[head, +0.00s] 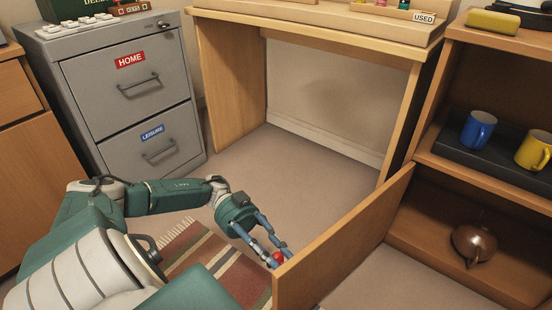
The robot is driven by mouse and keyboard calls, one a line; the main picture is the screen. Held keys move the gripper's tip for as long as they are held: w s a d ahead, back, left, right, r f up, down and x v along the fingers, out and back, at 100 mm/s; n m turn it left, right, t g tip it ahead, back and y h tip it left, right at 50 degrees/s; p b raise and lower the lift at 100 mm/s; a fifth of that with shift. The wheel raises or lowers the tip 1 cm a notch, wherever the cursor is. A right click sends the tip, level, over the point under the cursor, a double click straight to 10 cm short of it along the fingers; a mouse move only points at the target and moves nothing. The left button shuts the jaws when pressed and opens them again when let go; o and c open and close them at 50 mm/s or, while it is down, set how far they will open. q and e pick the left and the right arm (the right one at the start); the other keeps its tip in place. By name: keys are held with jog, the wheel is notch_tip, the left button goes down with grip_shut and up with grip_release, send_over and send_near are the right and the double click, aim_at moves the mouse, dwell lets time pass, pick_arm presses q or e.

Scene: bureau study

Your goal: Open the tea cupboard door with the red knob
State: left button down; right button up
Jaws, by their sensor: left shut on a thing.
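The tea cupboard door (340,238) is a light wooden panel that stands swung wide open, out from the shelf unit on the right. Its red knob (276,259) is at the door's near free edge, on the left face. My left gripper (272,254) is shut on the red knob; its fingers partly cover it. Inside the open cupboard (420,232) a brown round teapot (474,243) sits on the lower shelf. My right gripper is not in view.
A blue mug (478,130) and a yellow mug (534,150) stand on a dark tray above the teapot. A grey filing cabinet (130,95) stands at the left. A striped rug (215,262) lies under my left arm. The carpet below the desk (225,80) is clear.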

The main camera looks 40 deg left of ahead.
pick_arm(q)
jog(key=shift+r, duration=0.3)
jog(key=c, duration=1.4)
grip_release()
jog(key=shift+d, duration=0.1)
jog(key=shift+c, duration=0.2)
jog(key=shift+f, duration=0.1)
jog(key=shift+w+a, duration=0.1)
jog(key=shift+a, duration=0.5)
jog(key=a, duration=0.6)
jog(key=shift+w+a, duration=0.2)
jog(key=shift+w, duration=0.15)
jog(key=shift+a, duration=0.1)
